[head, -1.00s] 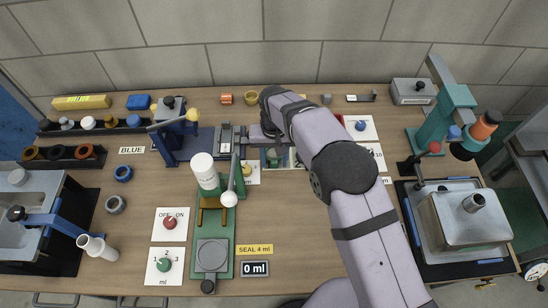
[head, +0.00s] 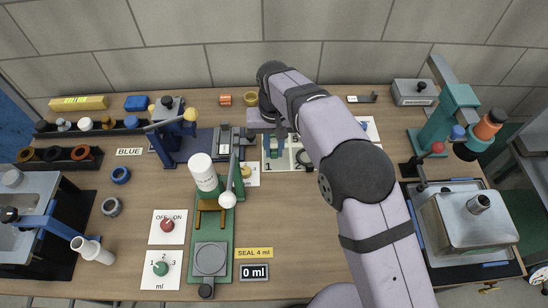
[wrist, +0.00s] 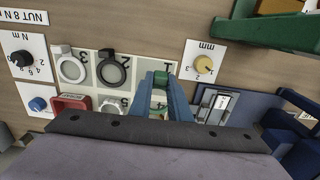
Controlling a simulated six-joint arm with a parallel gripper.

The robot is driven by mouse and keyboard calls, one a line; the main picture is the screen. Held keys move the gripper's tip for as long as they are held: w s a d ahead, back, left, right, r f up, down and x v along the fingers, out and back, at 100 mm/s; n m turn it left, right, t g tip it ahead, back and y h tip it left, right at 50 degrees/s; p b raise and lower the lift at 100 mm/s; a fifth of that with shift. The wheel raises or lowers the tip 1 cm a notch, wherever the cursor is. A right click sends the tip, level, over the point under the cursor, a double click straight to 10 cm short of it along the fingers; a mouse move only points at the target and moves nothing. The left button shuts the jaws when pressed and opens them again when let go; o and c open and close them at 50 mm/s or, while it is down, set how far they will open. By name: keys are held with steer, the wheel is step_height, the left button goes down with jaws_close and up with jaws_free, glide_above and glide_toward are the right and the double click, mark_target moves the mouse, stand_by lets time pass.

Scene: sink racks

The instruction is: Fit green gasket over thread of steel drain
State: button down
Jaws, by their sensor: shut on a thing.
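My gripper (wrist: 160,90) has blue fingers and is shut on the green gasket (wrist: 160,76), whose edge shows between the fingertips in the wrist view. It is at compartment 1 of the white numbered tray (wrist: 135,67); I cannot tell whether the gasket is clear of the tray floor. In the head view my gripper (head: 272,146) points down at the tray's left end. A steel threaded stub (head: 478,203), likely the steel drain, stands up from the steel sink (head: 455,235) at the right, far from my gripper.
A black ring (wrist: 111,70) and a grey ring (wrist: 71,68) lie in neighbouring compartments. A teal stand (head: 442,130) rises behind the sink. A green press with a white bottle (head: 204,175) stands left of my arm. The table between press and sink is largely clear.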

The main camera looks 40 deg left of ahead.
step_height(320, 180, up, 4)
steer(key=shift+f+b, duration=0.2)
steer(key=shift+b, duration=0.1)
steer(key=shift+w+d+r, duration=0.15)
steer(key=shift+r, duration=0.05)
steer(key=w+d+r+m+p, duration=0.3)
steer(key=w+d, duration=0.3)
steer(key=d, duration=0.3)
steer(key=w+d+r+m+p, duration=0.2)
steer(key=w+d+r+p, duration=0.1)
steer(key=w+d, duration=0.4)
steer(key=w+d+r+m+p, duration=0.2)
steer(key=d+m+p, duration=0.1)
steer(key=d, duration=1.3)
steer(key=w+d+r+m+p, duration=0.2)
steer(key=d+m, duration=0.2)
steer(key=d, duration=1.3)
steer(key=shift+w+p, duration=0.15)
steer(key=shift+p, duration=0.25)
steer(key=shift+a+f, duration=0.1)
steer(key=shift+f+b, duration=1.95)
steer(key=shift+f, duration=0.1)
